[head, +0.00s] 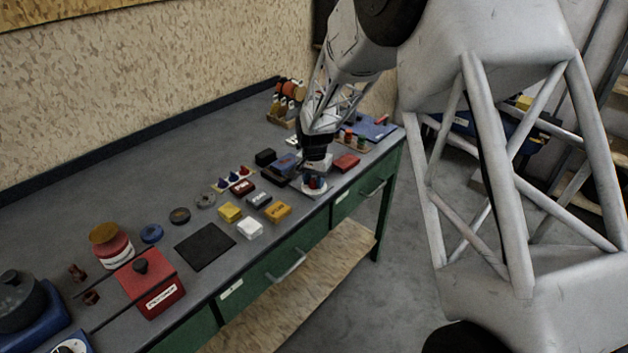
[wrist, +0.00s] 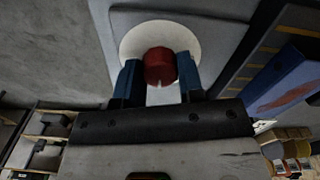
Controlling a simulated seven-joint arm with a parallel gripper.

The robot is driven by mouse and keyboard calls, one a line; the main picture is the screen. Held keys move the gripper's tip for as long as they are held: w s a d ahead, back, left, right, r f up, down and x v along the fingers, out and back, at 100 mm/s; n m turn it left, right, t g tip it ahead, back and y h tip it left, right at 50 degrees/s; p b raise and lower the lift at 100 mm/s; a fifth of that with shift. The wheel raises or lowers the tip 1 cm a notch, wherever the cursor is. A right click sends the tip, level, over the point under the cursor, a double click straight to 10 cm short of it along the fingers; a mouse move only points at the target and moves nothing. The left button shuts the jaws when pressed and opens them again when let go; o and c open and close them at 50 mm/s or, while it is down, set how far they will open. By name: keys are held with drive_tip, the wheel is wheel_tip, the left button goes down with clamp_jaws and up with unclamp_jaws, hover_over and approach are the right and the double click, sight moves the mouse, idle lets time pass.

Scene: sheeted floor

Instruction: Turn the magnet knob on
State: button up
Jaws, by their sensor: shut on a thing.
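A red round knob (wrist: 159,66) with a pale notch on its near side stands on a white disc (wrist: 131,38) set on a grey plate (wrist: 110,62) in the wrist view. The blue fingers of my gripper (wrist: 158,72) are on either side of the knob and shut on it. In the head view my gripper (head: 314,181) points down at the white disc (head: 306,190) near the bench's front edge. The knob is mostly hidden there by the fingers. I cannot read any on or off mark.
A blue box (head: 286,163) and a black box (head: 265,157) stand close left of my gripper, and a red box (head: 346,162) close right. Yellow (head: 278,212) and white (head: 250,228) blocks lie nearer. The bench's front edge is close by.

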sight(314, 181)
drive_tip(key=shift+m, duration=0.4)
drive_tip(key=o, duration=0.9)
drive_tip(key=shift+r, duration=0.1)
drive_tip(key=shift+r, duration=3.85)
